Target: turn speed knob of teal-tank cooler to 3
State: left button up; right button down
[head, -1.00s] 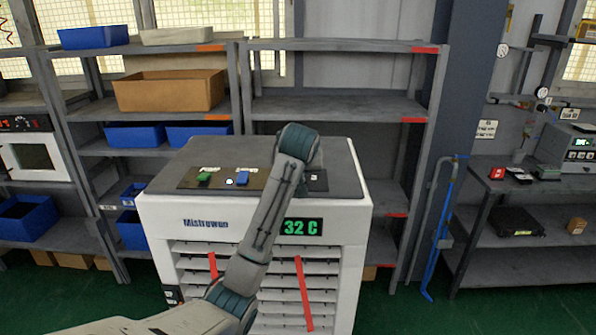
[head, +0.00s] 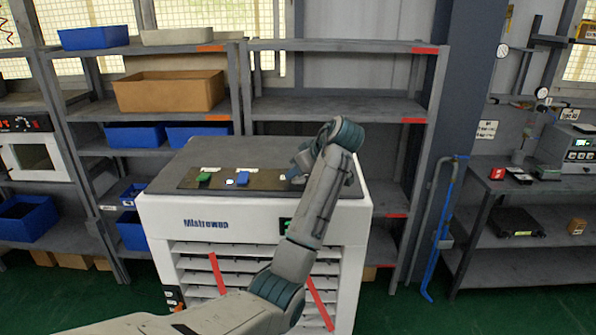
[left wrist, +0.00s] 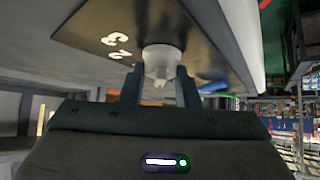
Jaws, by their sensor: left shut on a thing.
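The cooler (head: 185,220) is a white cabinet with a grey top, standing in front of me in the head view. A dark control panel (head: 215,181) on its top carries a green switch (head: 203,178) and a blue switch (head: 243,180). No teal tank shows. My left gripper (head: 296,171) is at the panel's right end, largely behind my own wrist. In the left wrist view, its two fingers are shut on a pale round knob (left wrist: 161,60), one on each side. White marks, apparently 3 and 2, are printed beside the knob. Its pointer setting cannot be read.
The green display (head: 284,227) on the cooler's front is mostly covered by my arm. Red strips (head: 217,272) hang before the louvres. Shelves with blue bins (head: 133,135) stand behind. A grey workbench (head: 530,188) is at the right.

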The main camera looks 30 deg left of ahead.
pick_arm(q)
jog(key=shift+n+g, duration=0.3)
jog(key=shift+n, duration=0.1)
